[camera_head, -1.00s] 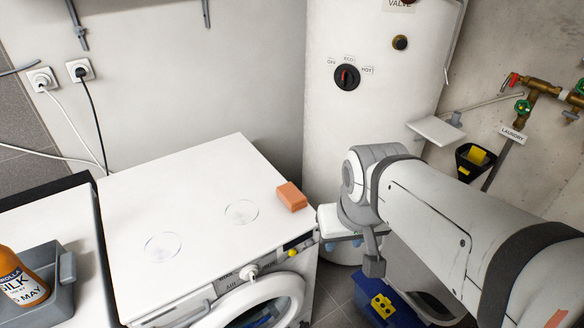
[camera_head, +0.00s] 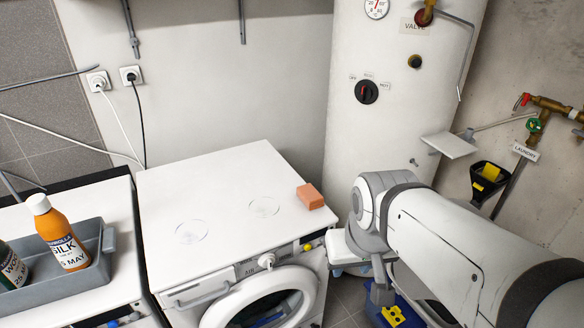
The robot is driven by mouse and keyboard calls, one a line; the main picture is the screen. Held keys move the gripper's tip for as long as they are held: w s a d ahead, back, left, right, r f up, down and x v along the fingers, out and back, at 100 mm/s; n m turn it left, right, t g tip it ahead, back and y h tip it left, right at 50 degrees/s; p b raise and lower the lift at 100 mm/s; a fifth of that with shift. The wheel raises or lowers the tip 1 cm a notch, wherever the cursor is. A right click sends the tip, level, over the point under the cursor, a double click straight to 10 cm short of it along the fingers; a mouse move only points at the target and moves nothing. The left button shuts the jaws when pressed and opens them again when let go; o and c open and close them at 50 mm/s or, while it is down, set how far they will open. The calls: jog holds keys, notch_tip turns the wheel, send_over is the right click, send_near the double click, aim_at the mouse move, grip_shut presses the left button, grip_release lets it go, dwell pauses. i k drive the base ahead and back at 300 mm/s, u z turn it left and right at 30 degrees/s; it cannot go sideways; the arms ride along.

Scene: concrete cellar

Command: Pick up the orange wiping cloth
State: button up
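The orange cloth (camera_head: 310,196), a small folded block, lies on the right edge of the white washing machine's top (camera_head: 225,200). My gripper (camera_head: 380,292) hangs below my wrist, to the right of the machine and lower in the picture than the cloth. It is apart from the cloth. Only part of a grey finger shows; the rest is hidden by my arm, so its opening cannot be told.
The washing machine's round door (camera_head: 262,300) stands open at the front. A grey tray (camera_head: 88,262) with bottles stands on the left. A white boiler (camera_head: 400,110) rises behind. A blue box (camera_head: 405,312) sits on the floor below my arm.

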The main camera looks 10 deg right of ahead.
aim_at(311, 198)
jog(key=i, duration=0.85)
jog(key=z, duration=0.05)
